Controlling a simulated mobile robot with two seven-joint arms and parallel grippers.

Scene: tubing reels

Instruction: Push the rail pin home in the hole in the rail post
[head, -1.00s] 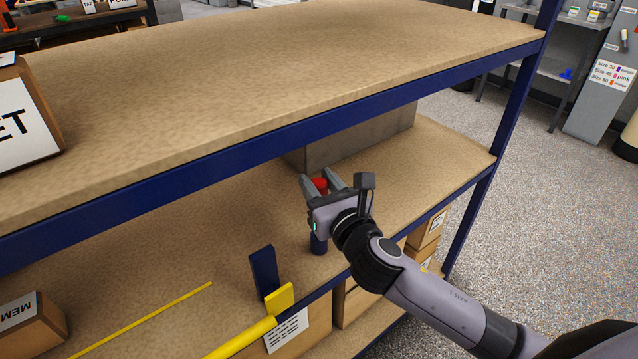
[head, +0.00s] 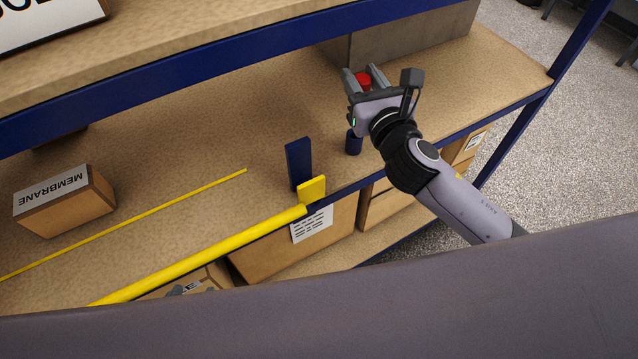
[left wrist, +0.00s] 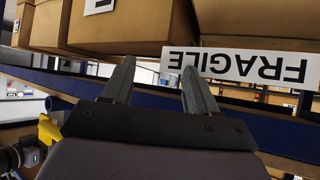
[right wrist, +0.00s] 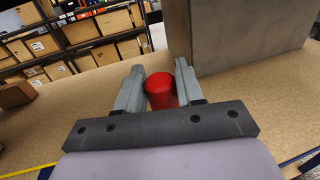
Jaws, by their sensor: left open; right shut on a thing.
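A red cylindrical pin (head: 363,79) stands between the fingers of my right gripper (head: 364,76). In the right wrist view the red pin (right wrist: 161,92) shows its round top, with one finger on each side. Its lower end is hidden by the gripper. A short dark blue cylinder (head: 353,143) stands on the shelf below this gripper; I cannot tell whether the pin reaches it. A flat blue upright post (head: 298,163) stands to its left, by a yellow block (head: 312,190) at the end of a yellow rail (head: 205,256). My left gripper (left wrist: 160,85) is open and empty below cardboard boxes.
A grey block (head: 400,42) stands just behind my right gripper. A MEMBRANE box (head: 64,200) sits at the left, with a thin yellow strip (head: 150,209) on the shelf. The upper shelf's blue edge (head: 190,85) crosses above. A FRAGILE box (left wrist: 240,65) is close beyond my left gripper.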

